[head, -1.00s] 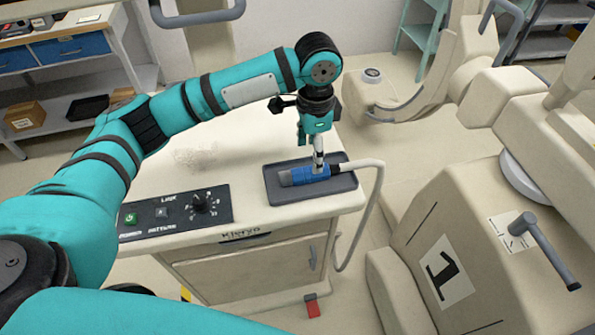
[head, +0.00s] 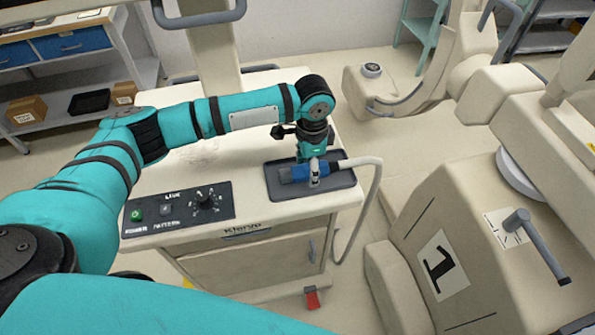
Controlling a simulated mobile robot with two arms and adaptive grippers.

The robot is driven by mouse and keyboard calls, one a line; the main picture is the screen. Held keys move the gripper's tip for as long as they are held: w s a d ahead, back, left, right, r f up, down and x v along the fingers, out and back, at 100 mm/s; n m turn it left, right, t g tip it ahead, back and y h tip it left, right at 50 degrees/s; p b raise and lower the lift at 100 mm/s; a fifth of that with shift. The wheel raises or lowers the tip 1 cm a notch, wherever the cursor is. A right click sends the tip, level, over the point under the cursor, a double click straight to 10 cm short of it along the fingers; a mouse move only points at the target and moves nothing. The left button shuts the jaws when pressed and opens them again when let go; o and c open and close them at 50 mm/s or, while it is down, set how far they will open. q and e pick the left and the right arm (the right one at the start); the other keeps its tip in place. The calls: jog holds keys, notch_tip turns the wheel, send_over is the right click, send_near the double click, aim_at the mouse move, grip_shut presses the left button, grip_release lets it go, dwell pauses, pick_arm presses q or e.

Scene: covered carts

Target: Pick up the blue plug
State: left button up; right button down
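The blue plug (head: 296,174) lies on its side on a dark grey tray (head: 338,184) on top of the cart. A grey-white cable runs from its right end. My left gripper (head: 314,179) points straight down over the plug. One grey finger shows in front of the plug's near side and reaches down close to the tray. The other finger is hidden behind the plug and the gripper body, so I cannot tell whether the fingers press on the plug. The plug appears to rest on the tray. My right gripper is not in view.
The cable (head: 374,200) loops down the cart's right side. A black control panel (head: 178,209) with a knob and a green button sits at the cart top's front left. A covered beige machine (head: 480,240) stands on the right. Shelves with boxes stand at the far left.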

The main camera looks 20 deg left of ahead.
pick_arm(q)
jog(key=c, duration=1.1)
grip_shut()
jog(key=shift+r, duration=0.15)
